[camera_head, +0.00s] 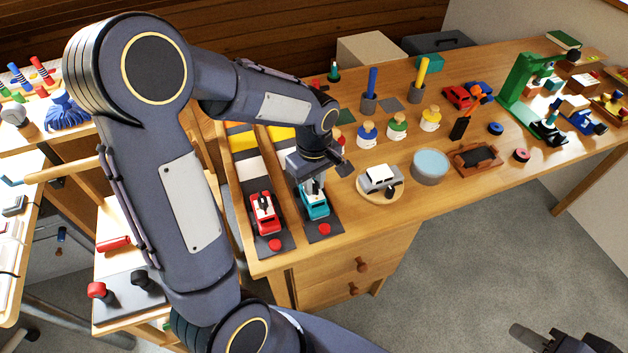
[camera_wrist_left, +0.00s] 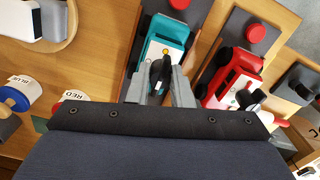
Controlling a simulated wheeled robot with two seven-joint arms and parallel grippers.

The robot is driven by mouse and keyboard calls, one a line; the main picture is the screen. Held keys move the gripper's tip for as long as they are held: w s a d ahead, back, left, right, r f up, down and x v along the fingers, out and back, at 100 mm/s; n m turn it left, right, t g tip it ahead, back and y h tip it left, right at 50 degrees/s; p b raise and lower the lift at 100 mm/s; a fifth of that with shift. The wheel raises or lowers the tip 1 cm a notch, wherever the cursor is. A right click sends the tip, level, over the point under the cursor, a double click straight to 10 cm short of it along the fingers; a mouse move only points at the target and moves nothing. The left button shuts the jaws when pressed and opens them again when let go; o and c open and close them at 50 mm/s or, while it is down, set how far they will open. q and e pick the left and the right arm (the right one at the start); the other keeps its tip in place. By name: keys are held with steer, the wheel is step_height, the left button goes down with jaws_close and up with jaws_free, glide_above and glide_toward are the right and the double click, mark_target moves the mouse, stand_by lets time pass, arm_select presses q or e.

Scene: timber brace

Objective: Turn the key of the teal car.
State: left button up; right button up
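The teal car (camera_head: 314,206) stands on a dark strip at the table's left end, with a red button (camera_head: 324,229) in front of it. In the left wrist view the teal car (camera_wrist_left: 165,42) shows its white panel and a black key (camera_wrist_left: 159,76). My left gripper (camera_head: 312,186) is down at the car's rear. In the wrist view its grey fingers (camera_wrist_left: 160,88) stand on both sides of the key and appear shut on it. My right gripper (camera_head: 556,341) is at the bottom right edge, partly cut off, away from the table; its opening is unclear.
A red car (camera_head: 264,215) with its own black key stands close beside the teal car on a parallel strip. A silver car (camera_head: 380,179) on a round wooden base is at the right.

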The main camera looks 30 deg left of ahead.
arm_select(q)
steer(key=shift+m, duration=0.3)
jaws_close()
steer(key=m, duration=0.3)
steer(key=shift+m, duration=0.3)
steer(key=m, duration=0.5)
steer(key=shift+m, duration=0.3)
steer(key=m+p, duration=0.1)
steer(key=m, duration=0.4)
steer(key=shift+r, duration=0.1)
steer(key=shift+m, duration=2.4)
steer(key=shift+p, duration=0.3)
steer(key=o, duration=0.8)
jaws_free()
steer(key=shift+o, duration=0.2)
